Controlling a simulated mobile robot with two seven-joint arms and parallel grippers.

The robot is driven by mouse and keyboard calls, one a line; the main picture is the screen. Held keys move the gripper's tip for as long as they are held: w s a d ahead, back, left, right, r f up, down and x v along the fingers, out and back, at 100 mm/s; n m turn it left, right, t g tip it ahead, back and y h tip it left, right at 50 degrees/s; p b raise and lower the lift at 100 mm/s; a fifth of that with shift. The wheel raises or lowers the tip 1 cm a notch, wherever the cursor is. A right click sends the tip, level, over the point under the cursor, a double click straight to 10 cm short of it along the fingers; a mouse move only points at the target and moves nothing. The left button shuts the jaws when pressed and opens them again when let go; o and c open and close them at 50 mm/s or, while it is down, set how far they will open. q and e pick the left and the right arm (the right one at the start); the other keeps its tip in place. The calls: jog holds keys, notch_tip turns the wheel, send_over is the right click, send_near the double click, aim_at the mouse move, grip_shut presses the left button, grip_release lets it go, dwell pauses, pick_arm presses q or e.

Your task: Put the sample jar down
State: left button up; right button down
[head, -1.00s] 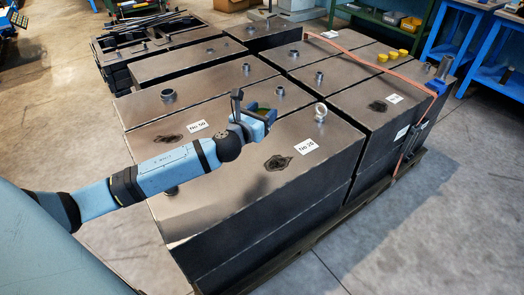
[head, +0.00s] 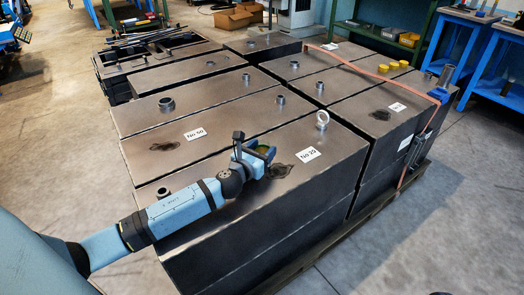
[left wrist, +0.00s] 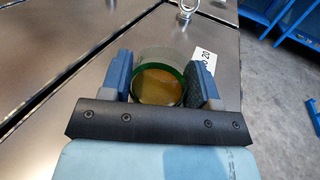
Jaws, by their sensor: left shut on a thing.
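The sample jar is a clear round glass with a green rim and a yellow-brown content, seen from above in the left wrist view (left wrist: 158,84). My left gripper (left wrist: 160,76) is shut on it, with a blue finger on each side. In the head view the left gripper (head: 256,152) is over the near steel block marked No 20 (head: 225,220), beside a dark stain (head: 280,171). Only a little of the jar (head: 264,149) shows there between the fingers. I cannot tell whether its base touches the block. My right gripper is not in view.
A white label (head: 308,154) and an upright ring bolt (head: 323,119) are right of the gripper. A short round fitting (head: 163,192) stands by my left forearm. Several more blocks lie behind. An orange strap (head: 375,74) crosses the right ones, near yellow caps (head: 399,65).

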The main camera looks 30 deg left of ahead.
pick_arm(q)
jog(key=shift+f, duration=0.1)
jog(key=o, duration=0.9)
